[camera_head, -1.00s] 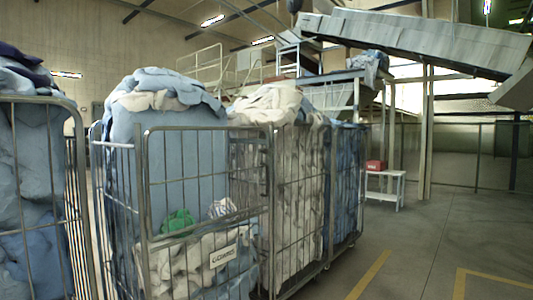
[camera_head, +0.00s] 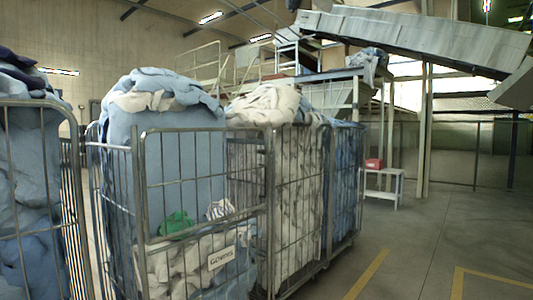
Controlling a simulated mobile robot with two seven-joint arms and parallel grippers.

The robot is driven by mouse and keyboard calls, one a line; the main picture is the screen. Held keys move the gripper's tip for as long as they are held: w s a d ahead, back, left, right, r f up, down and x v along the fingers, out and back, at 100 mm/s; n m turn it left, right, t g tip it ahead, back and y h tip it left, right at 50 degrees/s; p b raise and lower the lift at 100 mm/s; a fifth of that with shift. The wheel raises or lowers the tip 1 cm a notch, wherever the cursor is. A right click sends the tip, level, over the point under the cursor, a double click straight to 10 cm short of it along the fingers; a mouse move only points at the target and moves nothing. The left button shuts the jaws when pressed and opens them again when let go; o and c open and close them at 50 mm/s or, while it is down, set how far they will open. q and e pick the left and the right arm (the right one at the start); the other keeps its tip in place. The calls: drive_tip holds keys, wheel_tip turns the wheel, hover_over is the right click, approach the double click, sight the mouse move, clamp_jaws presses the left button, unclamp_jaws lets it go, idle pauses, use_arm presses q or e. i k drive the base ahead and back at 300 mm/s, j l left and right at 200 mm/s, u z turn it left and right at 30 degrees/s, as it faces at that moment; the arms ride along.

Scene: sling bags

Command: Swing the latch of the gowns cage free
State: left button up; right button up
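The gowns cage (camera_head: 139,190) is a grey wire roll cage at the middle left, filled with pale blue and whitish laundry. A green cloth (camera_head: 176,224) and a striped cloth (camera_head: 220,209) show behind the front wires. The front frame's right upright stands near the neighbouring cage; I cannot make out the latch clearly. Neither of my grippers is in view.
Another cage (camera_head: 72,170) with blue laundry stands close on the left. Cages with whitish (camera_head: 297,190) and blue laundry (camera_head: 345,180) stand on the right. The floor at right, with yellow lines (camera_head: 367,275), is clear.

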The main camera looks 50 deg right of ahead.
sight(264, 151)
drive_tip(key=i+l, duration=0.2)
drive_tip(key=l, duration=0.25)
drive_tip(key=i+l+z, duration=0.15)
drive_tip(key=l, duration=0.25)
drive_tip(key=i+l, duration=0.3)
drive_tip(key=i+l+z, duration=0.15)
drive_tip(key=l, duration=0.4)
drive_tip(key=i, duration=0.1)
